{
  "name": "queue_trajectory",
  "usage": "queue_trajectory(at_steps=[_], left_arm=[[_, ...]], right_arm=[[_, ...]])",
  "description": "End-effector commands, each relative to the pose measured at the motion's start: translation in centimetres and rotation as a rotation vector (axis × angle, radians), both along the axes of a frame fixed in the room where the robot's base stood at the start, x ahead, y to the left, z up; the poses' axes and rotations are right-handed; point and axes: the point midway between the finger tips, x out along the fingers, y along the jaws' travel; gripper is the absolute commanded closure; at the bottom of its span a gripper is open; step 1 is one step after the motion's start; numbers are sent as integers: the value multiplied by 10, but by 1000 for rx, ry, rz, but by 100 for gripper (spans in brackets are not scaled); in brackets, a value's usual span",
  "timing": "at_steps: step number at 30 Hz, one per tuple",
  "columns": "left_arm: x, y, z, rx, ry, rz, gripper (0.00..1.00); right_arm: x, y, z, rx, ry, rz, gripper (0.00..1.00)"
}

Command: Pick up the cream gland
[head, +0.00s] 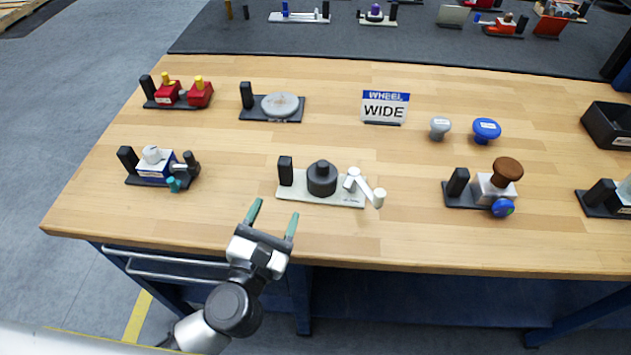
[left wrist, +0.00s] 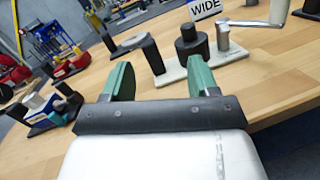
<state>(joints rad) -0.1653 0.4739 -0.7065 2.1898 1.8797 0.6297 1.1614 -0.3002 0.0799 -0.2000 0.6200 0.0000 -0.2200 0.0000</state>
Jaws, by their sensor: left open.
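I cannot tell for sure which part is the cream gland. The cream parts I see are on the middle fixture: a pale base plate (head: 345,198) with a black round body (head: 321,179), and an off-white crank-like piece (head: 365,187) at its right end, with a round cream end that overhangs the plate. In the left wrist view the black body (left wrist: 192,45), a grey stub (left wrist: 223,38) and the pale crank (left wrist: 277,14) show beyond the fingers. My left gripper (head: 273,213) is open and empty, in front of this fixture and left of the crank, near the table's front edge. My right gripper is out of view.
A blue-and-white fixture (head: 155,167) stands at the left, a red one (head: 183,93) behind it. A round grey disc (head: 280,104), a WIDE sign (head: 384,108), and grey (head: 440,127) and blue (head: 486,129) knobs stand behind. A brown-knobbed fixture (head: 494,184) stands right. The front strip is mostly clear.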

Motion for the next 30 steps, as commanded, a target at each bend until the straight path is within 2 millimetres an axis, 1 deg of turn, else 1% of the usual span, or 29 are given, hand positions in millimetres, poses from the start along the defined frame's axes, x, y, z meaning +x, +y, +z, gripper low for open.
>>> queue_trajectory(at_steps=[1, 3, 7, 11, 15, 18, 25, 30], left_arm=[[14, 3, 6, -93, 20, 34, 40], [27, 6, 4, -167, 61, 78, 40], [40, 9, -3, -231, 114, 130, 40], [58, 10, -4, -243, 128, 147, 40], [83, 8, -5, -242, 128, 146, 40], [98, 7, -6, -241, 129, 145, 40], [115, 7, -8, -241, 130, 145, 40], [139, 5, -15, -238, 129, 145, 40]], right_arm=[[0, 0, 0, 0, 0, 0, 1], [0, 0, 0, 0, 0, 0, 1], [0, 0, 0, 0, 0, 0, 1], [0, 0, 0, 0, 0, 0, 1], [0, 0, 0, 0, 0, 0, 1], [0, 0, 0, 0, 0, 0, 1], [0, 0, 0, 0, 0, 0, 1], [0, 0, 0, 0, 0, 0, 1]])
